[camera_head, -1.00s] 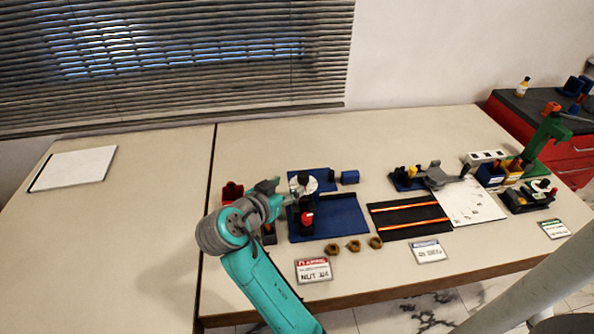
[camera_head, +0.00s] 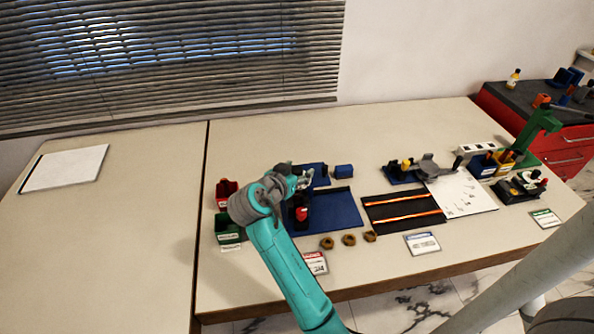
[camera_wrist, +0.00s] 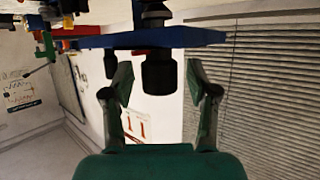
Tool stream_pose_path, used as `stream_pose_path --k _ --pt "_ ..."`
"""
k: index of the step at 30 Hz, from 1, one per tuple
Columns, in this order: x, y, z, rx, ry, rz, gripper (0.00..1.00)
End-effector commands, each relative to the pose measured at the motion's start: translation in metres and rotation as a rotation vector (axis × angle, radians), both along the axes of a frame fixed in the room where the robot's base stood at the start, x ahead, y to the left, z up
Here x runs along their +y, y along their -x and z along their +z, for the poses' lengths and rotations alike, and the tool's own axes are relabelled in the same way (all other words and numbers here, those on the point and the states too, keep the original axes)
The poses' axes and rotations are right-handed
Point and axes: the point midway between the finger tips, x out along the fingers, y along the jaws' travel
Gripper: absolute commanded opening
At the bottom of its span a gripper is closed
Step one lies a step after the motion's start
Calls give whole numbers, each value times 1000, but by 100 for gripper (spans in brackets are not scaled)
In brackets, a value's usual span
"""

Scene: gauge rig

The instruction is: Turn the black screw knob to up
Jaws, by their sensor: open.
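The black screw knob (camera_wrist: 159,74) shows in the wrist view as a dark cylinder at the edge of a blue plate (camera_wrist: 150,38). My gripper (camera_wrist: 157,80) is open, with one finger on each side of the knob and visible gaps between. I cannot read the knob's turn angle. In the head view my gripper (camera_head: 300,178) is over the back left of the blue gauge rig base (camera_head: 340,210) and hides the knob and the white dial. A black part with a red piece (camera_head: 301,213) stands in front of it.
Red (camera_head: 226,188) and green (camera_head: 229,228) bins stand left of my arm. Several brass nuts (camera_head: 348,240) lie in front of the rig. A black mat with orange strips (camera_head: 402,208) is to the right. The left table (camera_head: 110,240) is mostly clear.

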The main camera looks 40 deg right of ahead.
Motion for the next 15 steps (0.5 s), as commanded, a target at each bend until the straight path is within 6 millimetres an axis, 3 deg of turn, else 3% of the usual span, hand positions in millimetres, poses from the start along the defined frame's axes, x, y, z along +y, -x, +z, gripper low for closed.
stream_pose_path --k 1,8,15 --pt "0 0 0 0 0 0 59" --pt "0 0 0 0 0 0 1" --pt "0 0 0 0 0 8 0"
